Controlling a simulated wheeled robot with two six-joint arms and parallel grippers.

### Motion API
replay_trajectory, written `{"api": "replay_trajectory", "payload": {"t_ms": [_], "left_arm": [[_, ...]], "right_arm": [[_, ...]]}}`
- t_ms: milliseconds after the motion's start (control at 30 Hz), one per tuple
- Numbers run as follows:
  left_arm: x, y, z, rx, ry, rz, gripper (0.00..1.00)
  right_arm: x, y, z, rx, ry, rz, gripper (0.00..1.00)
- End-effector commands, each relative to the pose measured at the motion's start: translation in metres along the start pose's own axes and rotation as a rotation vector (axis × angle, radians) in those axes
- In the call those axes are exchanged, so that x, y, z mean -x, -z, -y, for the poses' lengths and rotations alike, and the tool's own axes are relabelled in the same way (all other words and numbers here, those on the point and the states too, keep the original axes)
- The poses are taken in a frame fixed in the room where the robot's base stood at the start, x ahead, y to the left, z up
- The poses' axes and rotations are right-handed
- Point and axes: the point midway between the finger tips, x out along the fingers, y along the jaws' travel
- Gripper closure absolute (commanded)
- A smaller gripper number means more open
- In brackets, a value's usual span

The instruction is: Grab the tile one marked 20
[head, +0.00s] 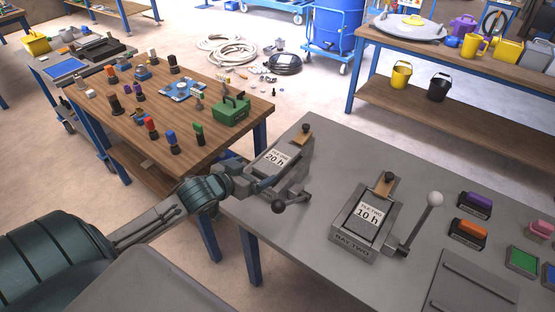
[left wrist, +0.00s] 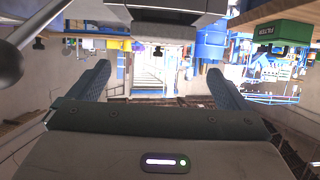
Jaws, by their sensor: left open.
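Tile one, marked 20 h (head: 277,157), lies in a grey holder on the grey table in the head view. A wooden piece with a black knob (head: 305,129) is at its far end. My left gripper (head: 266,184) is open at the near left side of this holder, and its arm hides part of the holder. In the left wrist view, the two dark fingers of my left gripper (left wrist: 158,86) are apart with nothing between them. A grey block (left wrist: 150,14) shows beyond them at the top edge; I cannot tell whether the fingers touch it. My right gripper is not in view.
A lever with a black ball (head: 278,206) stands close by my left gripper. Tile two, marked 10 h (head: 369,212), lies in bay two (head: 350,245), with a white-balled lever (head: 435,199) beside it. The wooden table (head: 160,105) at left holds several small items and a green box (head: 231,110).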

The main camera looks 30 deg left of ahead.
Motion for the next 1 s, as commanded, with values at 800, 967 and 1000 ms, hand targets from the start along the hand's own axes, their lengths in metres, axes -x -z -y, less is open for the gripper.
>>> {"api": "replay_trajectory", "payload": {"t_ms": [800, 967, 1000], "left_arm": [[-0.093, -0.001, 0.001, 0.004, 0.000, -0.001, 0.02], [-0.102, -0.003, 0.001, 0.002, -0.001, 0.001, 0.02], [-0.103, -0.003, 0.001, 0.002, -0.001, 0.000, 0.02]], "right_arm": [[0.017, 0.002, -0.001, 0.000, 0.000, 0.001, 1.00], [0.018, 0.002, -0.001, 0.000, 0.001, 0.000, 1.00], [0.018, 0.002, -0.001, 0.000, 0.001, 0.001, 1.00]]}}
